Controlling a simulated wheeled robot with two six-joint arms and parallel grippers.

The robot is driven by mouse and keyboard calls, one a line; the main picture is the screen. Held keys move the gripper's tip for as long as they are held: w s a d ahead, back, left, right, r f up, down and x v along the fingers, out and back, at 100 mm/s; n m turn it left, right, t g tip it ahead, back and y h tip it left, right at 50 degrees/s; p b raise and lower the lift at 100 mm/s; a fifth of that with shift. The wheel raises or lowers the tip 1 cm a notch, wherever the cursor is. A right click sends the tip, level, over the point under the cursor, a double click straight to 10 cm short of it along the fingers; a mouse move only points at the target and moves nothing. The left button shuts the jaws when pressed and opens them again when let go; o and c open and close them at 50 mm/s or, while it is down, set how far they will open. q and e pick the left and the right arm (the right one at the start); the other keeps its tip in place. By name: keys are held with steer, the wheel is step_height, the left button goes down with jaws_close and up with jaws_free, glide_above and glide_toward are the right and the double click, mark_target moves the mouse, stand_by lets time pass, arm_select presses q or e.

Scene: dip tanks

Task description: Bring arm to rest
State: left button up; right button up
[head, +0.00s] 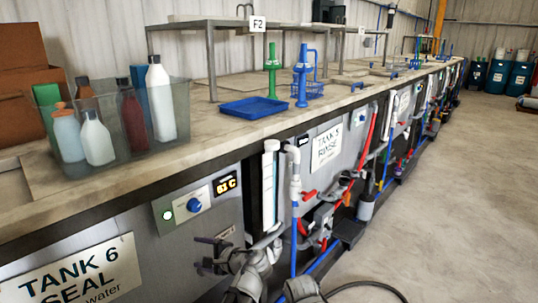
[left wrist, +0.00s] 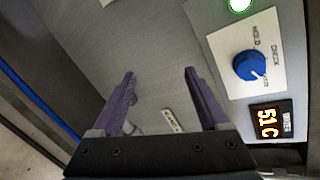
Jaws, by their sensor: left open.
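My left gripper (head: 199,254) is low in front of the grey Tank 6 panel in the head view, fingers pointing left. In the left wrist view its two purple fingers (left wrist: 160,73) are spread apart with nothing between them. A small label plate (left wrist: 172,120) on the panel shows beyond the fingers. The control plate with a blue knob (head: 194,205) is above the gripper; the knob also shows in the left wrist view (left wrist: 250,66), right of the fingers. A lit display (head: 224,184) is beside it. My right gripper is not in view.
The bench top (head: 190,165) bears a clear bin (head: 150,155) of bottles, a blue tray (head: 254,107) and green and blue stands. Pipes and valves (head: 325,215) stick out right of my gripper. A black cable (head: 370,283) lies on the floor, which is open at right.

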arm_select(q)
steer(key=s+d+f+n+g+h, duration=0.3)
steer(key=s+f+n+h, duration=0.3)
steer(key=f, duration=0.1)
steer(key=s+d+f+n+g+h, duration=0.3)
steer(key=s+d+f+n+h, duration=0.15)
steer(key=s+f, duration=0.2)
steer(key=s+d+r+m+p, duration=0.1)
steer(key=d+r+p, duration=0.2)
steer(key=r+p, duration=0.4)
steer(key=s+d+r+g+p, duration=0.1)
steer(key=s+d+r+p, duration=0.1)
steer(key=d+r+p, duration=0.2)
steer(key=s+d+r+m+p, duration=0.1)
steer(key=s+d+r+p, duration=0.1)
steer(key=r+p, duration=0.8)
steer(key=shift+d+m, duration=0.35)
steer(key=shift+d, duration=0.5)
steer(key=shift+s, duration=0.1)
steer(key=shift+c, duration=0.2)
